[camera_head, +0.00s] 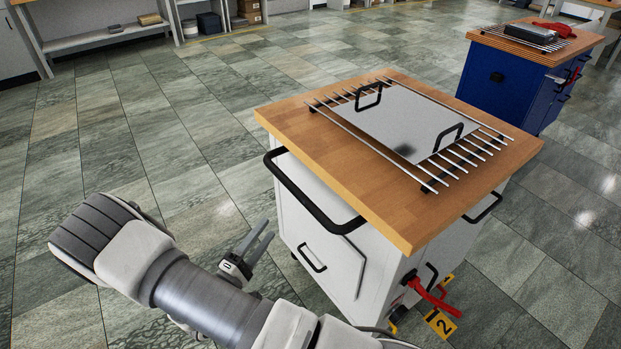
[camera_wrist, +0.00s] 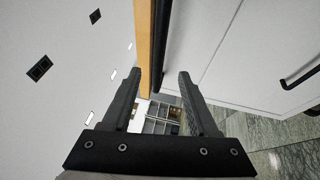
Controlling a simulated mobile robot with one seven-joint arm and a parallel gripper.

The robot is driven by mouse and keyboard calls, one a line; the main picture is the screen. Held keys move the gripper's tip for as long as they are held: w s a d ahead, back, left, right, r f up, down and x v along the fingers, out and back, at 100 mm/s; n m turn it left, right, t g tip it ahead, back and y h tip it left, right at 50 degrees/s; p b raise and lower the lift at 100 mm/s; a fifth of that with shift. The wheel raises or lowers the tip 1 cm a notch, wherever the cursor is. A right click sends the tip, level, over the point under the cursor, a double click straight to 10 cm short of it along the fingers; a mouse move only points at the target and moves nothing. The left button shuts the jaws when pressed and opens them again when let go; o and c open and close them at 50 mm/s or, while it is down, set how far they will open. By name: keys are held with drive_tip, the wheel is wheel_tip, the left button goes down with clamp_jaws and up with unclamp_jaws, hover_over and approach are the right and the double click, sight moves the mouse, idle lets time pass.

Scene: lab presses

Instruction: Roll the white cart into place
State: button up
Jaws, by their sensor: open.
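The white cart (camera_head: 325,262) has a wooden top (camera_head: 300,128) and stands right of my arm in the head view. A black push handle (camera_head: 312,200) runs along its near left side. My gripper (camera_head: 266,231) is open and empty, left of the cart and below the handle in that picture. In the wrist view, the handle (camera_wrist: 161,50) lies ahead, in line with the gap between the open fingers (camera_wrist: 158,74). The wooden edge (camera_wrist: 143,45) runs beside it. I cannot tell how far the fingertips are from the handle.
A metal plate with two black handles (camera_head: 402,122) sits on a rod rack on the cart. A red lever (camera_head: 432,297) and a yellow floor marker with a "2" (camera_head: 440,323) show at its lower right. A blue cart (camera_head: 500,85) stands behind. Tiled floor (camera_head: 150,140) is clear leftward.

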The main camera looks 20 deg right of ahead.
drive_tip(key=shift+w, duration=0.1)
drive_tip(key=b+x, duration=0.2)
drive_tip(key=x, duration=1.5)
drive_tip(key=shift+d, duration=0.2)
clamp_jaws()
idle(0.8)
